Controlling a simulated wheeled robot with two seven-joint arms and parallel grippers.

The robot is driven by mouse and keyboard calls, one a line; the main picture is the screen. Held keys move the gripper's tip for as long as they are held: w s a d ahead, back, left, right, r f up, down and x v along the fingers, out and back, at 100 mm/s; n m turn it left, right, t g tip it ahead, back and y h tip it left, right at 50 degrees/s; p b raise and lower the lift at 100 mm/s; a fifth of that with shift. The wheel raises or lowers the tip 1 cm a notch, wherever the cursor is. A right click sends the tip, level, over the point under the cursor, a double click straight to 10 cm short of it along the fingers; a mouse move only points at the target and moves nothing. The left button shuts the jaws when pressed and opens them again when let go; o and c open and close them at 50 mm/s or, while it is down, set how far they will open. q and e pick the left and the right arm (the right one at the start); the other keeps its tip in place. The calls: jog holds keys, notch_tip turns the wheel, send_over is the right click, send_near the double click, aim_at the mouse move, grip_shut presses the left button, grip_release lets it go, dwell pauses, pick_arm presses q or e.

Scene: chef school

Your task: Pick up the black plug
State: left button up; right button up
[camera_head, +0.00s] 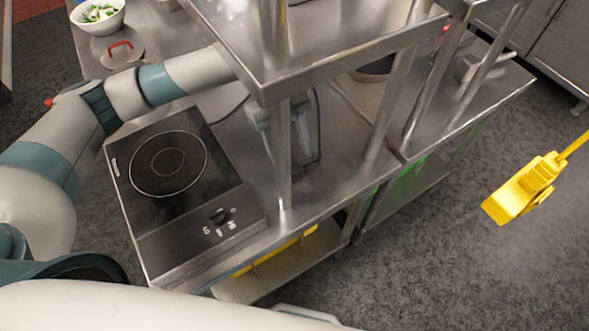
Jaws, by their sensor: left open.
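I cannot make out the black plug for certain. A thin dark cord (235,107) curves on the steel counter behind the induction hob (185,210), and it runs out of sight towards the shelf post. My left arm reaches in from the left, over the hob's far side, and passes under the raised steel shelf. My left gripper (283,125) is open beneath the shelf, low over the counter. The shelf edge and a post hide part of it, so I cannot tell what lies between its fingers. My right gripper is not in view.
The steel shelf (330,65) and its posts (281,170) stand close around my left gripper. A pot lid with a red handle (122,53) and a white bowl of food (98,15) are at the upper left. A yellow object (525,190) is at the right above the floor.

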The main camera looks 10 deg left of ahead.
aim_at(295, 169)
pick_arm(q)
jog(key=shift+f, duration=0.1)
jog(key=shift+s+d+f+p, duration=0.25)
jog(key=shift+f+p, duration=0.15)
jog(key=shift+f, duration=0.1)
jog(key=p+x, duration=0.1)
jog(key=x, duration=0.2)
jog(key=shift+f, duration=0.35)
jog(key=shift+c, duration=0.4)
jog(key=c, duration=1.1)
